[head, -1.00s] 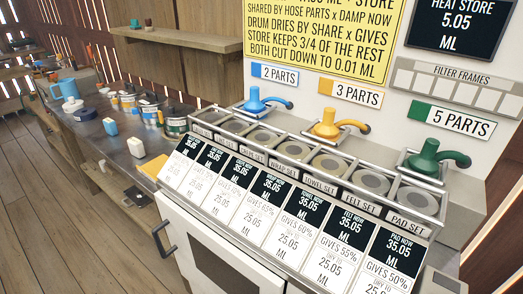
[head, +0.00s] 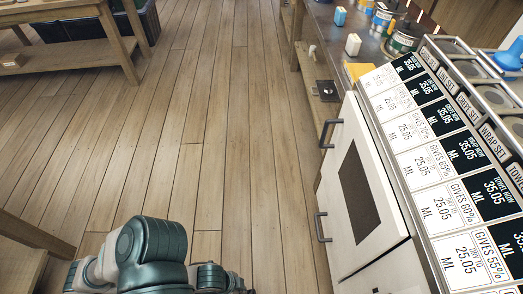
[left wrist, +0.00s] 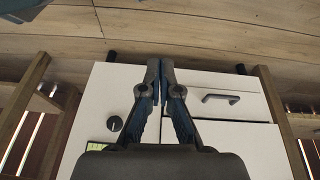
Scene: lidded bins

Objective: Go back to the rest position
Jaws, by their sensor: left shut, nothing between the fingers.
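My left gripper (left wrist: 160,82) shows in the left wrist view with its two fingers together and nothing between them. Behind it is a white cabinet front with a dark knob and a handle; I cannot tell whether it is the cabinet in the head view. Part of my left arm (head: 150,250) shows at the bottom of the head view, low over the floor. Its gripper is out of sight there. My right gripper is in neither view.
A white cabinet (head: 350,190) with dark handles stands on the right, below a row of labelled cards (head: 440,160). A workbench with cans (head: 405,38) is behind it. A wooden table (head: 75,50) is at the upper left. The plank floor (head: 215,130) between is clear.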

